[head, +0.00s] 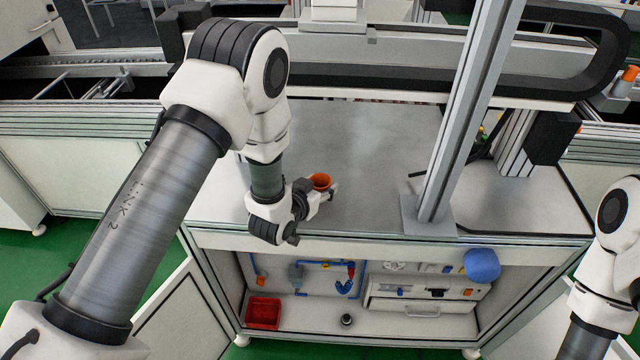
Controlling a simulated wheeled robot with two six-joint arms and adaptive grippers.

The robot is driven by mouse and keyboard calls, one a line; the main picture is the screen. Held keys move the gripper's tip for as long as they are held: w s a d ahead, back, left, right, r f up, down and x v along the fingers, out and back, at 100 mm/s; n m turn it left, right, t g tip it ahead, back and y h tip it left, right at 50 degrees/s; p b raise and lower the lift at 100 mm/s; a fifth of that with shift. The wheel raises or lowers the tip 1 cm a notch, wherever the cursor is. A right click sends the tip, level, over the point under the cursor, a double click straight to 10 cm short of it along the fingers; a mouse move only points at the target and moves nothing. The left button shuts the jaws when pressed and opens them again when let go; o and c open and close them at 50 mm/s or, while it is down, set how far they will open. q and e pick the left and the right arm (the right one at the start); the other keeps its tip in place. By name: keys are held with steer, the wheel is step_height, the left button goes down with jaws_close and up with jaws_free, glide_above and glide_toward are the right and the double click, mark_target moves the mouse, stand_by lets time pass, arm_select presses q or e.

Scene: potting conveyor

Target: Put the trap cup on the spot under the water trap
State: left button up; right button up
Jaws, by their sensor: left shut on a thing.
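The cup's open top faces up. In the open cabinet below, a small grey unit on the blue piping (296,271) looks like the water trap. The spot under it is too small to make out. My right arm shows at the right edge, but its gripper is out of view.
A red bin (263,313) and a small dark round object (347,320) stand on the cabinet floor. A blue rounded object (482,264) is at the cabinet's upper right. A metal post (455,130) rises from the tabletop (375,150), which is otherwise mostly clear.

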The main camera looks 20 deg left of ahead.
arm_select(q)
steer(key=shift+f, duration=0.2)
steer(key=o, duration=0.9)
steer(key=shift+o, duration=0.2)
steer(key=shift+r, duration=0.1)
